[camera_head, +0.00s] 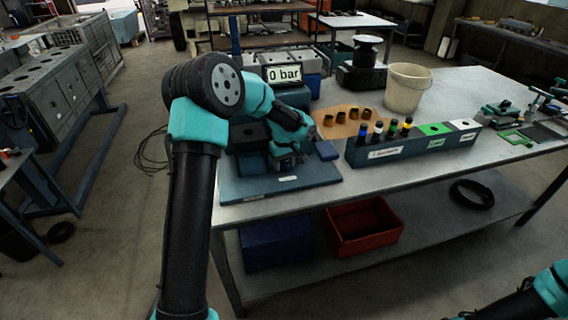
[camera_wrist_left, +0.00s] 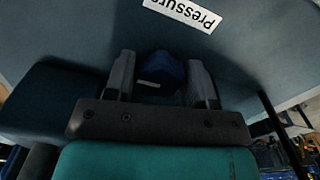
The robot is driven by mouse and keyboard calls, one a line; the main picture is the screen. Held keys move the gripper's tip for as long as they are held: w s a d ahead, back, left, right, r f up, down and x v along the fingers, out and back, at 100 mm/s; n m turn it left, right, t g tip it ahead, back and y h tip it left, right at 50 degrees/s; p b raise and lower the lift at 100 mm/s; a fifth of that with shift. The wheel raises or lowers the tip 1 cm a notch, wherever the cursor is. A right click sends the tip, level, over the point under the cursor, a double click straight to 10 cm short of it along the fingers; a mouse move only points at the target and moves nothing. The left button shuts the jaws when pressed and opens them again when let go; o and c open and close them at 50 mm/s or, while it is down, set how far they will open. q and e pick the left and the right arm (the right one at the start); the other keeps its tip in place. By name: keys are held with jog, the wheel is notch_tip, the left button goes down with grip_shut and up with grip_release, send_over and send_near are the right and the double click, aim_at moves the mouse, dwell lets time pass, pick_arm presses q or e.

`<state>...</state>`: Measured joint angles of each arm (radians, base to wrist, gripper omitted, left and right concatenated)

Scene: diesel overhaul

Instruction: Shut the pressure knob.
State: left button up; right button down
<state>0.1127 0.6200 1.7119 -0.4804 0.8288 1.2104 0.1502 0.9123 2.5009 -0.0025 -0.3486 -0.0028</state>
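The blue pressure knob (camera_wrist_left: 163,70) shows in the left wrist view, below an upside-down white label reading "Pressure" (camera_wrist_left: 184,12) on a dark blue-grey panel. In the head view my left gripper (camera_head: 287,164) is low over the blue test stand (camera_head: 262,188), and my arm hides the knob. A display (camera_head: 284,74) on the stand reads 0 bar. Only part of my right arm shows at the bottom right; its gripper is out of frame.
A long blue holder (camera_head: 400,148) with colored injectors stands to the right. A red bin (camera_head: 362,226) sits on the lower shelf. The tabletop's right half has free room.

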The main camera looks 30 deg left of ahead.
aim_at(284, 161)
pick_arm(q)
jog(key=c, duration=0.5)
jog(key=shift+m, duration=3)
jog(key=o, duration=0.9)
notch_tip(284, 161, up, 17)
jog(key=shift+r, duration=0.2)
